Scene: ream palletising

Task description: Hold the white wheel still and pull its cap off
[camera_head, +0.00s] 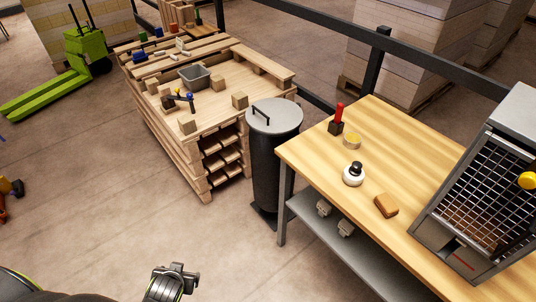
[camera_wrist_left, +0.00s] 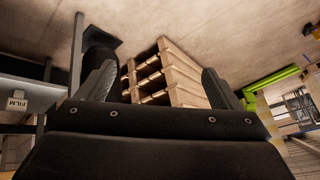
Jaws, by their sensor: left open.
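The white wheel (camera_head: 353,179) sits on the wooden workbench top, near its front left part. A black cap (camera_head: 356,167) stands on top of it. My left gripper (camera_head: 172,280) is low in the head view, well to the left of the bench and far from the wheel. In the left wrist view my left gripper (camera_wrist_left: 160,85) has its two fingers wide apart with nothing between them. The wheel cannot be made out in that view. My right gripper is in neither view.
The workbench (camera_head: 420,185) also holds a red-handled tool in a dark block (camera_head: 337,120), a yellow round item (camera_head: 352,141), a brown block (camera_head: 386,206) and a mesh-fronted machine (camera_head: 485,205). A lidded dark bin (camera_head: 272,160) and stacked pallets (camera_head: 195,150) stand left. Floor between is clear.

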